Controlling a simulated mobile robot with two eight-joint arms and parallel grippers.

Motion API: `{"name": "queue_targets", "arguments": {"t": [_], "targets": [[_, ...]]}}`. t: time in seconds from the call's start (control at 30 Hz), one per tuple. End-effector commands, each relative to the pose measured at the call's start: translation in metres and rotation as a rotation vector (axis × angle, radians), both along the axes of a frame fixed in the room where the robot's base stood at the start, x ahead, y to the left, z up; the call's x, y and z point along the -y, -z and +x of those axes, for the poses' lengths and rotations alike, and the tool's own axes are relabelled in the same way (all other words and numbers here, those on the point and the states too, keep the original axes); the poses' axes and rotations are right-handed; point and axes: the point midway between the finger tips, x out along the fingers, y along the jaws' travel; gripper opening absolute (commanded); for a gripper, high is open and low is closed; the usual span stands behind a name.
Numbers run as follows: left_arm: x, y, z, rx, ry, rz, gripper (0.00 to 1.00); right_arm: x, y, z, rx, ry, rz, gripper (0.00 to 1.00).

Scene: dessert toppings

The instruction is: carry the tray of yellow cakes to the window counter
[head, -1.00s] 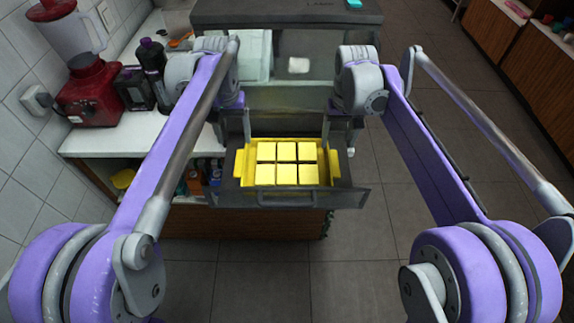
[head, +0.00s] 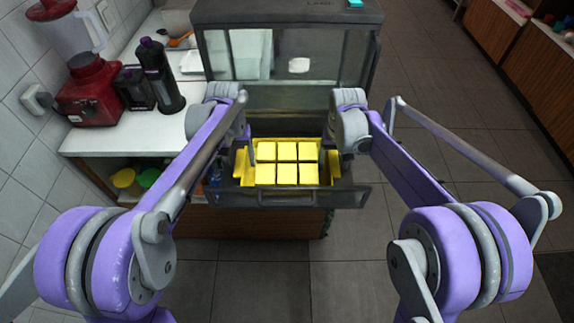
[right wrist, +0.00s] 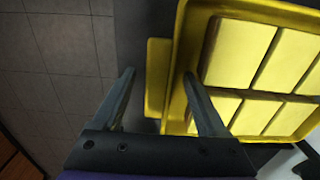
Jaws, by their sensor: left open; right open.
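The yellow tray (head: 245,167) holds several square yellow cakes (head: 286,162) and sits in the pulled-out dark drawer (head: 300,198). My left gripper (head: 243,153) is open at the tray's left side, with one finger inside the rim beside the cakes. My right gripper (head: 332,150) is open at the tray's right side, partly hidden by its own wrist. In the right wrist view my open fingers (right wrist: 160,88) straddle the tray's rim (right wrist: 180,70) and side handle (right wrist: 155,78). One finger is over the tray's inside, the other outside. Contact cannot be told.
The dark glass-fronted cabinet (head: 285,30) stands behind the drawer. On the white counter (head: 130,135) at left are a red blender (head: 92,92) and dark bottles (head: 160,78). Wooden counters (head: 500,35) stand at the far right. The tiled floor (head: 450,120) at right is clear.

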Motion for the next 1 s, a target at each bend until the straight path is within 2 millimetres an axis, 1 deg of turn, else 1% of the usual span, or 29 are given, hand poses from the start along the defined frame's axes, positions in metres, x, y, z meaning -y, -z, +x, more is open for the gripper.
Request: {"name": "queue_targets", "arguments": {"t": [0.07, 0.17, 0.2, 0.27, 0.4, 0.47, 0.5, 1.0], "targets": [[0.0, -0.0002, 0.0001, 0.0, 0.0, 0.0, 0.74, 0.0, -0.0001, 0.0001, 0.0, 0.0, 0.0, 0.76], [0.0, -0.0003, 0.0, 0.0, 0.0, 0.0, 0.58, 0.0, -0.0002, 0.0001, 0.0, 0.0, 0.0, 0.59], [0.0, -0.0003, 0.0, 0.0, 0.0, 0.0, 0.5, 0.0, -0.0002, 0.0001, 0.0, 0.0, 0.0, 0.52], [0.0, -0.0003, 0.0, 0.0, 0.0, 0.0, 0.4, 0.0, -0.0003, 0.0001, 0.0, 0.0, 0.0, 0.41], [0.0, -0.0004, 0.0, 0.0, 0.0, 0.0, 0.14, 0.0, -0.0003, 0.0001, 0.0, 0.0, 0.0, 0.16], [0.0, -0.0004, 0.0, 0.0, 0.0, 0.0, 0.04, 0.0, -0.0003, 0.0001, 0.0, 0.0, 0.0, 0.05], [0.0, -0.0004, 0.0, 0.0, 0.0, 0.0, 0.0, 0.0, -0.0003, 0.0001, 0.0, 0.0, 0.0, 0.0], [0.0001, -0.0006, 0.0, 0.0, 0.0, 0.0, 0.0, 0.0001, -0.0005, 0.0001, 0.0, 0.0, -0.001, 0.0]]}}
